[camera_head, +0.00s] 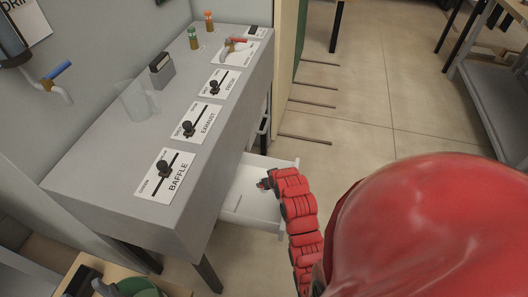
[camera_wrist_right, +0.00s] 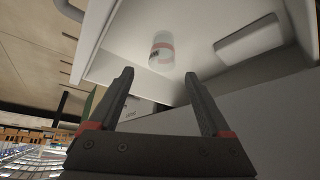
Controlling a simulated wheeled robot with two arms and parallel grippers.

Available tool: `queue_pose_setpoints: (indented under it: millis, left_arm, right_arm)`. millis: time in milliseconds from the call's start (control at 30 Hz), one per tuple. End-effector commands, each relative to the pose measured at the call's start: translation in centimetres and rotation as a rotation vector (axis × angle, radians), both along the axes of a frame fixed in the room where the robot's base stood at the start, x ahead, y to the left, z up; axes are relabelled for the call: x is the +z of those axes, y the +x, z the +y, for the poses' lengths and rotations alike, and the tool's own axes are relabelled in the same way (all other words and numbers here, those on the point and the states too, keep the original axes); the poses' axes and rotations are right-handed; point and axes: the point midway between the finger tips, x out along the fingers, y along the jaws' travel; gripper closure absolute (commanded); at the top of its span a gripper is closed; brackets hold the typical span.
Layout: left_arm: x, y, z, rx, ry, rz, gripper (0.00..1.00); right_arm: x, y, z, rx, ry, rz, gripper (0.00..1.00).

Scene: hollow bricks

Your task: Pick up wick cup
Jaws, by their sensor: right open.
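A small whitish cup (camera_wrist_right: 161,50) with a red and dark label shows in the right wrist view, inside the open white drawer (camera_wrist_right: 110,55). Its label is too small to read, so I cannot confirm it is the wick cup. My right gripper (camera_wrist_right: 158,95) is open and empty, its two fingers pointing towards the cup without touching it. In the head view the drawer (camera_head: 255,217) is pulled out below the grey bench, and my right gripper (camera_head: 264,184) is over it. I cannot make out the cup there. My left gripper is not in view.
The grey bench (camera_head: 130,190) carries slider plates marked BAFFLE (camera_head: 165,177), EXHAUST (camera_head: 197,123) and FRESH (camera_head: 219,84). A clear beaker (camera_head: 136,102) and small bottles stand on it. Floor right of the bench is open.

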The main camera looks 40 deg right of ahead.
Motion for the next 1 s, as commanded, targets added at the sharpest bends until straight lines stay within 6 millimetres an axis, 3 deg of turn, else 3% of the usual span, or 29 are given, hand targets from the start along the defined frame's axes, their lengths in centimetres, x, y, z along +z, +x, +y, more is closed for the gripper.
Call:
queue_pose_setpoints:
  millis: [200,433,800,1000]
  left_arm:
    - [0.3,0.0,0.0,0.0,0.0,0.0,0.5]
    - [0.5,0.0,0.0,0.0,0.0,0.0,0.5]
    - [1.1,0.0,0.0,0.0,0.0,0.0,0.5]
    - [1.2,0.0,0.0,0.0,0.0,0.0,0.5]
  right_arm:
    - [-2.1,1.1,-0.3,0.001,0.002,0.006,0.18]
    - [-2.7,1.8,-0.4,0.001,0.001,0.0,0.18]
    - [-6.0,4.0,-0.8,0.0,0.001,0.003,0.18]
    - [-6.6,4.4,-0.8,0.001,0.0,0.001,0.18]
